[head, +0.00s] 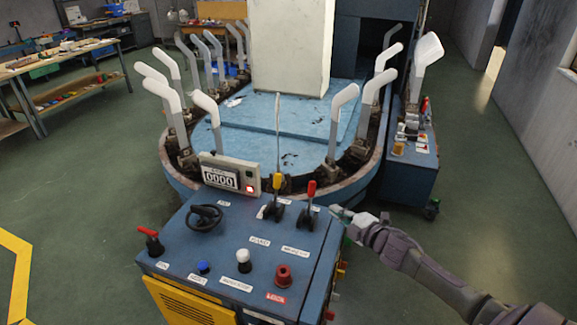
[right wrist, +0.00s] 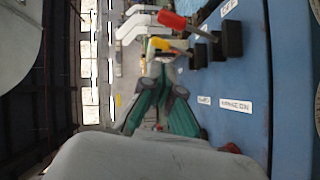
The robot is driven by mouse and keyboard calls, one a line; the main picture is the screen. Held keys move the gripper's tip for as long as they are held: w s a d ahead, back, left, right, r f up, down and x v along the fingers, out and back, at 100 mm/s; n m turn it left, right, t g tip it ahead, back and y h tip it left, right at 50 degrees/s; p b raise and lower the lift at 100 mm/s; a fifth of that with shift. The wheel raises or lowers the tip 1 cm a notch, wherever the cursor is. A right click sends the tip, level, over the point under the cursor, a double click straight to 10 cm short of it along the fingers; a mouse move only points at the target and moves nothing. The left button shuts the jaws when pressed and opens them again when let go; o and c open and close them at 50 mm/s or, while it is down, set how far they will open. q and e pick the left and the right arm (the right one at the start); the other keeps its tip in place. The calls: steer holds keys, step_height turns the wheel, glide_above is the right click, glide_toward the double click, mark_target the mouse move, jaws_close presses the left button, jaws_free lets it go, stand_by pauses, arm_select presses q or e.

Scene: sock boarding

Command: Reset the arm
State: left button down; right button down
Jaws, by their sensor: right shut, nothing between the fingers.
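My right arm comes in from the right in the head view. Its gripper (head: 342,213) is beside the right edge of the blue control panel (head: 225,235), just right of the red-handled lever (head: 311,190). In the right wrist view the green fingers of the gripper (right wrist: 163,82) are shut and hold nothing. The panel fills the right side of that view, and the red lever (right wrist: 172,20) and yellow lever (right wrist: 160,44) stand beyond the fingertips. I cannot tell whether the gripper touches the panel. My left gripper is not in view.
Behind the panel is an oval machine with several white sock forms (head: 343,103) around a blue bed (head: 280,112). A digital display (head: 221,178) stands at the panel's back edge. A wheeled blue cabinet (head: 408,165) is at right. The green floor (head: 480,200) at right is open.

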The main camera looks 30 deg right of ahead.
steer(key=shift+f, duration=0.1)
steer(key=s+a+f+m+g+h, duration=0.3)
steer(key=s+a+f+m, duration=0.25)
steer(key=a, duration=0.25)
steer(key=s+a+m+g+y, duration=0.1)
steer(key=s+a+m+g, duration=0.4)
steer(key=s+a, duration=0.5)
steer(key=s+a+m+g+y, duration=0.1)
steer(key=s+a+m+g, duration=0.5)
steer(key=s, duration=0.8)
step_height(320, 180, down, 28)
steer(key=s+n+b, duration=0.1)
steer(key=n, duration=0.1)
steer(key=s+d+f+g+b, duration=0.1)
steer(key=s+d+f, duration=0.1)
steer(key=s+f, duration=1.4)
steer(key=shift+s+d+f+h, duration=0.15)
steer(key=shift+s+f+h, duration=0.15)
steer(key=shift+s, duration=0.1)
